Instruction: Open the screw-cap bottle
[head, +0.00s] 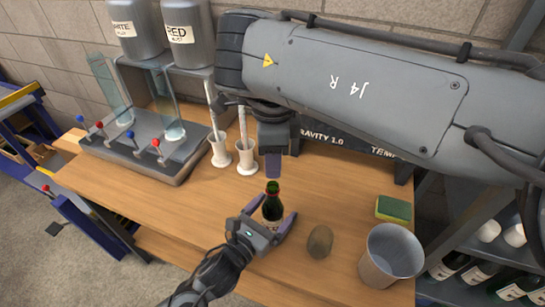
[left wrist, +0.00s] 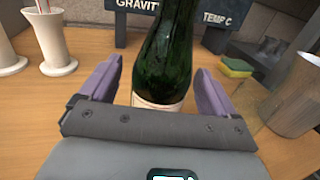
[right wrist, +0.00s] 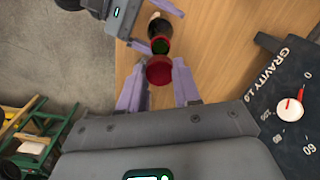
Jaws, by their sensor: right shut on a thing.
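The dark green bottle (head: 272,208) stands upright on the wooden bench, its green mouth uncovered. It also shows in the left wrist view (left wrist: 165,60) and from above in the right wrist view (right wrist: 160,28). My left gripper (head: 270,218) is around the bottle's body, one finger on each side, with slim gaps showing in the left wrist view. My right gripper (head: 273,165) is above the bottle mouth, pointing down. It is shut on the red screw cap (right wrist: 159,70), which is apart from the bottle. The head view hides the cap.
A brown rounded object (head: 320,241) and a grey metal cup (head: 391,254) stand right of the bottle, with a sponge (head: 393,209) behind. White holders (head: 246,158) and a filling station (head: 150,150) are at the left. A dark gauge panel (right wrist: 290,100) stands behind.

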